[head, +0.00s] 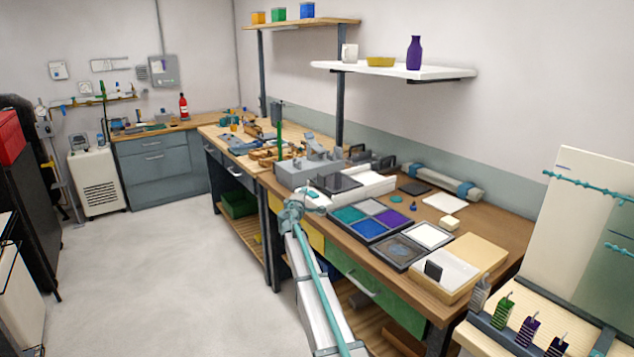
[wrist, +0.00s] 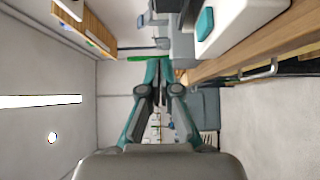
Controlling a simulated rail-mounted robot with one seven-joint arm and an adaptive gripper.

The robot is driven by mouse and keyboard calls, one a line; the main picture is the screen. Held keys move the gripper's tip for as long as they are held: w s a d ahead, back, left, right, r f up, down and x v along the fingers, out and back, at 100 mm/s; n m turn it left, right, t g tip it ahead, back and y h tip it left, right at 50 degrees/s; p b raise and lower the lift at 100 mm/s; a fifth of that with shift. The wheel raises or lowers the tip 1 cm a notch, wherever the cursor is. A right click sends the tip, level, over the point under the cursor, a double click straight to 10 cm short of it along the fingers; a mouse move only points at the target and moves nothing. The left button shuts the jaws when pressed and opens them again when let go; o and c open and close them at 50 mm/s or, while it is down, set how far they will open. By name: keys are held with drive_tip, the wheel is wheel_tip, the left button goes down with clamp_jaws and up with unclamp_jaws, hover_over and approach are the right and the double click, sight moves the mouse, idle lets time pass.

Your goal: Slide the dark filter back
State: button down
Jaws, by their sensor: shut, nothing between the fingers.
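The dark panel is not clear in that view.
A white block with a teal pad (head: 313,196) is close to my gripper; the pad also shows in the wrist view (wrist: 205,22). A grey machine (head: 300,172) stands behind. A tray of coloured squares (head: 370,219) lies to the right. The floor at left is clear.

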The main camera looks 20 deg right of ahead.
drive_tip(key=shift+w+d, duration=0.1)
drive_tip(key=p, duration=0.3)
approach(319, 176)
drive_tip(key=w, duration=0.4)
drive_tip(key=shift+w+a, duration=0.2)
drive_tip(key=shift+a, duration=0.2)
drive_tip(key=d, duration=0.1)
drive_tip(key=d+p, duration=0.1)
drive_tip(key=d, duration=0.1)
drive_tip(key=shift+w, duration=0.35)
drive_tip(key=shift+w+d+f, duration=0.1)
drive_tip(key=shift+d, duration=0.45)
